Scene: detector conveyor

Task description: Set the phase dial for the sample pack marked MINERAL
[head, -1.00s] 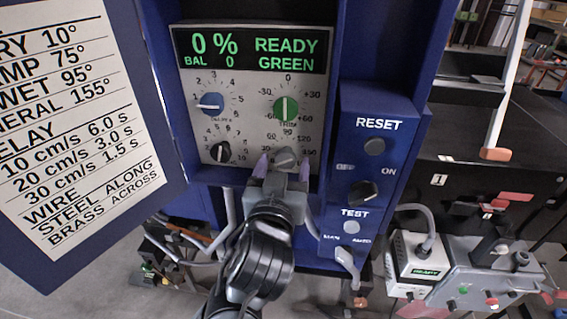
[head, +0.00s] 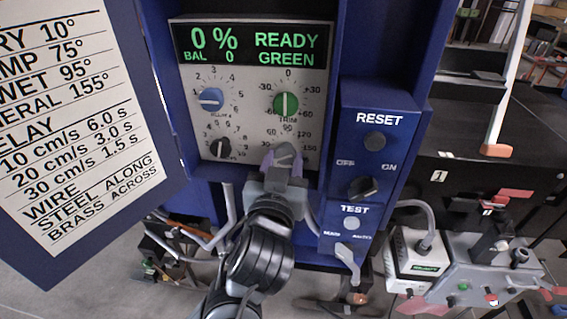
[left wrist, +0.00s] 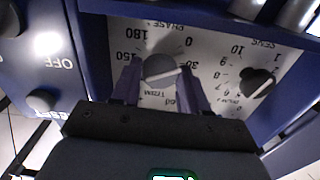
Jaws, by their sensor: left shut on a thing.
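The grey phase dial (head: 286,152) sits at the lower right of the detector's white panel, below the green trim dial (head: 286,104). My left gripper (head: 283,164) is at it, with one purple finger on each side, shut on the dial. In the left wrist view the panel is upside down and the phase dial (left wrist: 160,68) shows between the fingers (left wrist: 160,90). Its white line lies aslant, with one end toward the 30 mark. My right gripper is not in view.
The panel display (head: 252,46) reads 0 %, READY, GREEN. A blue dial (head: 211,100) and a black dial (head: 219,148) sit left of the phase dial. The RESET button (head: 374,141), OFF/ON knob (head: 362,187) and TEST button (head: 352,223) are on the blue housing at the right.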

